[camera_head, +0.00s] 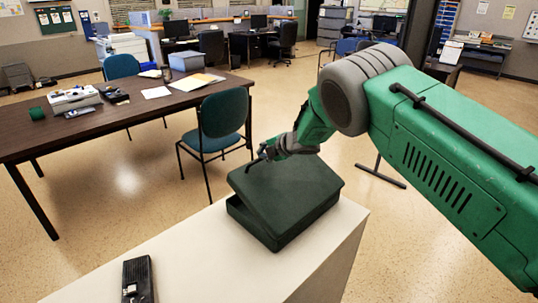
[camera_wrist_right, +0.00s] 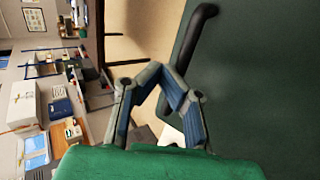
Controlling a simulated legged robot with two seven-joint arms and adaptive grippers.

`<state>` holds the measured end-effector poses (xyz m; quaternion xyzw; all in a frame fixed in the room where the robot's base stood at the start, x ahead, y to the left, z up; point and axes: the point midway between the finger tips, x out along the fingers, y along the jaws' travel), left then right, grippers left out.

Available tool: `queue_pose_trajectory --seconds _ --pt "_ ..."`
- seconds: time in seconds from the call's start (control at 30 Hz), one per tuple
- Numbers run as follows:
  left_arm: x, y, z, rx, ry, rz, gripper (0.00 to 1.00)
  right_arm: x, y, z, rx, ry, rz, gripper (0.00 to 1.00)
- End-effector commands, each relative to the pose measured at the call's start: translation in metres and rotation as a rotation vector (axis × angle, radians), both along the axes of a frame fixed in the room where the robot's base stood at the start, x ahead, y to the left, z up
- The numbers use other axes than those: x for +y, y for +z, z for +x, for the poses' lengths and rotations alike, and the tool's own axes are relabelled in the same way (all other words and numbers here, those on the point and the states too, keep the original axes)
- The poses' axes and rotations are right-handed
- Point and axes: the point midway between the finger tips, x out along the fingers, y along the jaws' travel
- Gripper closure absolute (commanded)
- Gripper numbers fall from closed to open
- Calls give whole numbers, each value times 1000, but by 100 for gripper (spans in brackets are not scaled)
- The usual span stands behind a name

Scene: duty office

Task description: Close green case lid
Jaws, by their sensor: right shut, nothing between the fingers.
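The dark green case (camera_head: 262,228) stands on the white counter. Its lid (camera_head: 288,183) is tilted, with a gap between lid and base at the left and near side. My right gripper (camera_head: 264,154) is at the lid's far left edge, shut and empty; whether it touches the lid I cannot tell. The inside of the case is hidden. My left gripper is in neither view.
The white counter (camera_head: 180,262) has a black device (camera_head: 138,279) near its front left. Behind, a teal chair (camera_head: 222,120) stands by a brown table (camera_head: 90,122) with papers and machines. Open floor lies between the counter and the table.

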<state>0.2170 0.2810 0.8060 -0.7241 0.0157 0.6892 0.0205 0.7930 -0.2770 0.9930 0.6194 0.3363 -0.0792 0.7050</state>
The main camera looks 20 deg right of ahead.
Motion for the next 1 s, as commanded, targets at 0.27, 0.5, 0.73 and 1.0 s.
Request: queue_pose_trajectory --seconds 0.27,0.5,0.73,1.0 --pt "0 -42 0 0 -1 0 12 16 -54 34 2 3 -7 100" --pt "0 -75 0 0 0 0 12 21 -77 47 -1 1 -4 100" --pt "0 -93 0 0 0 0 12 24 -90 53 3 0 -4 100" --pt "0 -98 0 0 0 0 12 25 -94 55 6 1 -2 100"
